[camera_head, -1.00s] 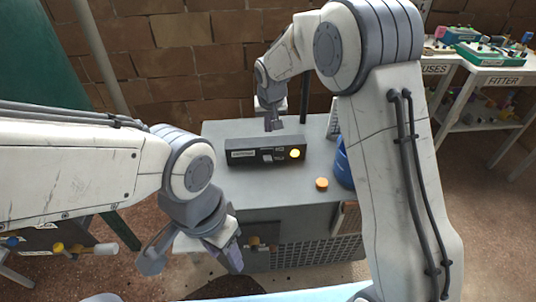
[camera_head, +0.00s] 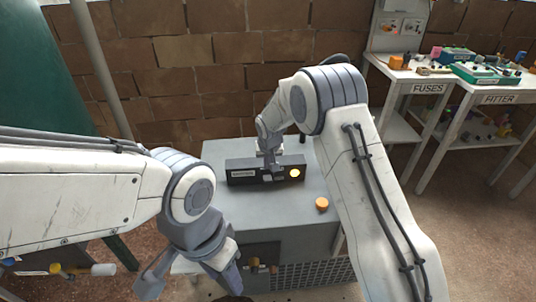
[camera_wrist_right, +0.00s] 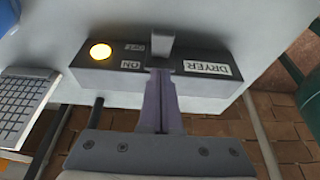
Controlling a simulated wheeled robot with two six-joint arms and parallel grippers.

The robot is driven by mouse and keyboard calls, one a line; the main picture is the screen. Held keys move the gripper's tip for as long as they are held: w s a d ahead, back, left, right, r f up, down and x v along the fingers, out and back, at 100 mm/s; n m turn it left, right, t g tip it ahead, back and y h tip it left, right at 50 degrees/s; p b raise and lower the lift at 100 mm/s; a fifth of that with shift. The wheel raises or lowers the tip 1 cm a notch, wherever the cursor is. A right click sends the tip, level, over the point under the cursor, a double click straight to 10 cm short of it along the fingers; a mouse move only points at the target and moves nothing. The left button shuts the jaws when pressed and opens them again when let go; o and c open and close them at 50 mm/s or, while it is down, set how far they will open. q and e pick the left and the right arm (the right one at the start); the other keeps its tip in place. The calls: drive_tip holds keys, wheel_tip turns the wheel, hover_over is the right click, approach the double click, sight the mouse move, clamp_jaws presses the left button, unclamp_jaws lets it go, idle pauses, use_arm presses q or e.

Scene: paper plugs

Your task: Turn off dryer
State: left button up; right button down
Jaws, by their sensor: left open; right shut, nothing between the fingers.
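The dryer control is a black box (camera_head: 240,172) on the grey cabinet. Its yellow lamp (camera_head: 295,173) is lit. In the right wrist view the box (camera_wrist_right: 215,48) carries a DRYER label (camera_wrist_right: 207,69), an ON label (camera_wrist_right: 131,65) and a small grey switch (camera_wrist_right: 160,44). My right gripper (camera_head: 273,173) is shut and empty, with its fingertips at the box by the switch. In the wrist view its fingers (camera_wrist_right: 160,75) hide part of the switch; I cannot tell whether they touch it. My left gripper (camera_head: 192,281) is open and empty, low in front of the cabinet.
An orange knob (camera_head: 321,204) stands on the grey cabinet top (camera_head: 285,215), right of the box. A keyboard (camera_wrist_right: 22,100) shows in the wrist view. Shelves marked FUSES (camera_head: 428,89) and FITTER (camera_head: 500,99) stand at the right. A brick wall is behind.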

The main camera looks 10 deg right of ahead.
sight(268, 177)
drive_tip(key=shift+s+f, duration=0.4)
drive_tip(key=shift+f, duration=0.3)
drive_tip(key=shift+s+f, duration=0.4)
drive_tip(key=shift+f, duration=0.3)
